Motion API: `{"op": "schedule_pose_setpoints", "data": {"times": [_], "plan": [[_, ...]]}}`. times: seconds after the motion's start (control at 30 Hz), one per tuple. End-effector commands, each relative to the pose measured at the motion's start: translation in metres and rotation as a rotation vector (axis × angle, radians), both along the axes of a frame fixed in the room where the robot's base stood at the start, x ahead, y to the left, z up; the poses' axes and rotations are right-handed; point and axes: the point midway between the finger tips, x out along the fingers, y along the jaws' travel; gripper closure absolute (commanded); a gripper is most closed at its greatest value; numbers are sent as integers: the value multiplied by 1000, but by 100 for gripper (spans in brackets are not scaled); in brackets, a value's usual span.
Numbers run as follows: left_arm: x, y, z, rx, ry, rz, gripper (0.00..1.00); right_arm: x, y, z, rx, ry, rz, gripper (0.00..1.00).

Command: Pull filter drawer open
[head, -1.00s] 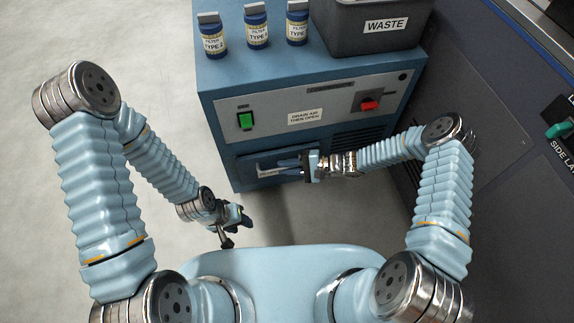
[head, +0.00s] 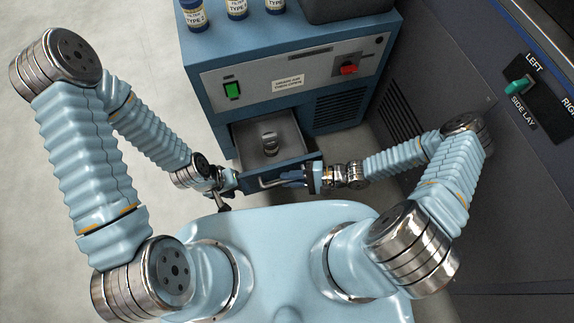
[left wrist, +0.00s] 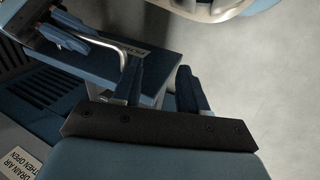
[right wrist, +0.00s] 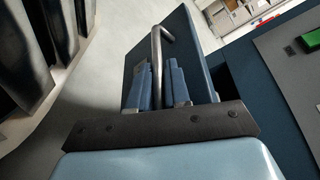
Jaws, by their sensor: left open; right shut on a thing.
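The filter drawer (head: 252,137) is pulled out of the blue cabinet in the head view, and its grey inside shows. A metal cylinder (head: 270,142) lies in it. My right gripper (head: 292,178) is shut on the drawer's metal bar handle (head: 266,184). In the right wrist view the handle (right wrist: 157,62) passes between the blue fingers (right wrist: 155,88), with the drawer front (right wrist: 193,50) behind. My left gripper (head: 232,182) is open and empty, just left of the drawer front. In the left wrist view its fingers (left wrist: 160,88) are apart near the drawer front (left wrist: 150,65).
The blue cabinet (head: 200,85) has a green switch (head: 232,90), a red knob (head: 348,69) and a label (head: 288,83). Several filter bottles (head: 236,8) and a dark bin (head: 345,8) stand on top. A dark machine (head: 480,150) stands at the right. Floor is clear at the left.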

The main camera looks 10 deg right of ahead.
Motion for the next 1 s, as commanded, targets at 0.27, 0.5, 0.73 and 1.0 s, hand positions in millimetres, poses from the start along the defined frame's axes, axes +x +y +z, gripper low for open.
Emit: {"op": "schedule_pose_setpoints", "data": {"times": [0.27, 0.5, 0.73, 1.0], "plan": [[0, 0, 2, 0, 0, 0, 57, -6, -1, -1, -2, -1, 0, 100], [0, 0, 2, 0, 0, 0, 57, -6, -1, -1, -1, 0, 0, 78], [0, 0, 2, 0, 0, 0, 57, -6, -1, 0, -1, 0, 0, 77], [0, 0, 18, -1, 0, -2, 57, 1, -5, 22, -1, -2, 3, 77]]}}
